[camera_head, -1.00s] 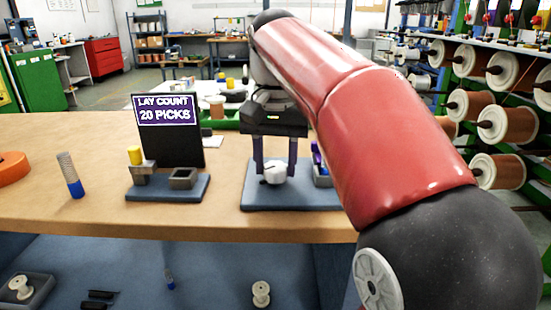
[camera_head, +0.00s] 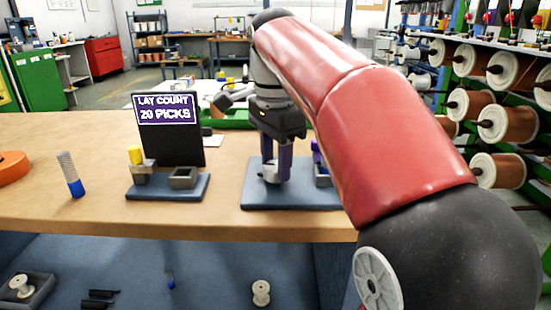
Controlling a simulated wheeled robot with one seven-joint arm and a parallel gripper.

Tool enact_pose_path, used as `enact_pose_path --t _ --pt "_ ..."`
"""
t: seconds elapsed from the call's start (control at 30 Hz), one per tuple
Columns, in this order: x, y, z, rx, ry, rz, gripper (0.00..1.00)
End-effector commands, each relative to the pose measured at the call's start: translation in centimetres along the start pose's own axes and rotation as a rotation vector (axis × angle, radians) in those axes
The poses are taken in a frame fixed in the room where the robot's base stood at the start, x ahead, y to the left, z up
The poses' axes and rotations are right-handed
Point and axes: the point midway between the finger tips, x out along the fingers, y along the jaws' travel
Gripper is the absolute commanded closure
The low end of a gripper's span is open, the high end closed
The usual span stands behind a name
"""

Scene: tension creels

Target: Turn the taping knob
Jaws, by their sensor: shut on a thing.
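The taping knob (camera_head: 270,174) is a small white knob on a grey-blue base (camera_head: 252,198) on the wooden bench. My gripper (camera_head: 274,173) points down from above with its purple fingers shut on the knob. The fingers and wrist are turned at an angle, so one finger covers part of the knob. How far the knob itself has turned is hard to tell at this size.
A dark sign (camera_head: 172,130) reading "LAY COUNT 20 PICKS" stands left of the knob, with a yellow piece (camera_head: 135,154) and a grey open block (camera_head: 184,178) at its base. Spools (camera_head: 508,122) fill the right.

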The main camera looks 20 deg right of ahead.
Motion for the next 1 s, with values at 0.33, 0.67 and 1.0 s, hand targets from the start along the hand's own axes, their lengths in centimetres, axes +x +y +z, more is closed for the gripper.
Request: enact_pose_path --t 0.33,0.67,1.0 --pt "0.13 0.0 0.04 0.111 -0.002 0.004 0.81" --pt "0.13 0.0 0.05 0.125 -0.002 0.004 0.81" --pt "0.09 0.0 0.04 0.124 -0.001 0.003 0.36"
